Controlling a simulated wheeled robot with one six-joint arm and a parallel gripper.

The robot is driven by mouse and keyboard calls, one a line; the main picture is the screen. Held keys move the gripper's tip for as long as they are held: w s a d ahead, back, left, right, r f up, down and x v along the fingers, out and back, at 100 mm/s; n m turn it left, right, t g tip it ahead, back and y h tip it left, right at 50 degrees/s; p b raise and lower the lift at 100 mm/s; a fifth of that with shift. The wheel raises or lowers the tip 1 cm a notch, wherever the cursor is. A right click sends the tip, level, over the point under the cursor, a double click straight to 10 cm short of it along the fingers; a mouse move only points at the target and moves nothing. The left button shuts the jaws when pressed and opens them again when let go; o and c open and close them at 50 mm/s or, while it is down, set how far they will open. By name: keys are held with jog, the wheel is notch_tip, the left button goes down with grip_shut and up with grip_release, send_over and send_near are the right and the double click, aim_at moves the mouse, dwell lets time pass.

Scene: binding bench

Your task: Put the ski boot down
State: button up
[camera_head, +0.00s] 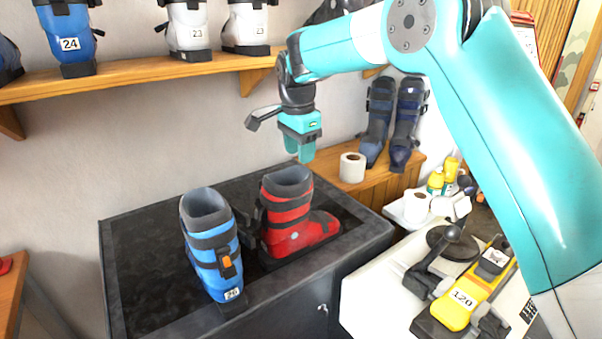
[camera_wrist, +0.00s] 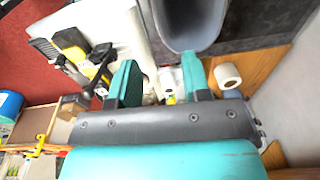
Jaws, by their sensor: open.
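A red ski boot (camera_head: 287,222) with a grey liner stands upright on the dark bench top (camera_head: 150,262). A blue ski boot (camera_head: 212,250) with an orange buckle and a "26" tag stands to its left, also upright. My gripper (camera_head: 305,152) is just above the red boot's cuff, pointing down, with nothing held. In the wrist view my gripper (camera_wrist: 160,70) has its two teal fingers apart. A grey boot cuff (camera_wrist: 190,22), seemingly the red boot's, shows beyond the right fingertip; whether they touch I cannot tell.
A wooden shelf (camera_head: 140,80) above holds blue and white boots. A paper roll (camera_head: 352,167) and dark blue boots (camera_head: 378,125) stand on a wooden ledge behind. A white counter (camera_head: 375,300) at right carries a yellow device (camera_head: 462,299) marked 120. The bench's left side is clear.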

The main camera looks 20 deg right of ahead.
jog(key=shift+r, duration=0.45)
jog(key=s+a+n+y, duration=0.2)
jog(key=s+n, duration=0.8)
jog(key=s, duration=0.9)
jog(key=s+a+r+n+y, duration=0.1)
jog(key=s+a+n+y, duration=0.1)
jog(key=s+n, duration=0.9)
jog(key=s, duration=0.7)
jog(key=shift+s+r+n+g+y, duration=0.2)
jog(key=shift+s+n+g+y, duration=0.1)
jog(key=shift+s+g+y, duration=0.1)
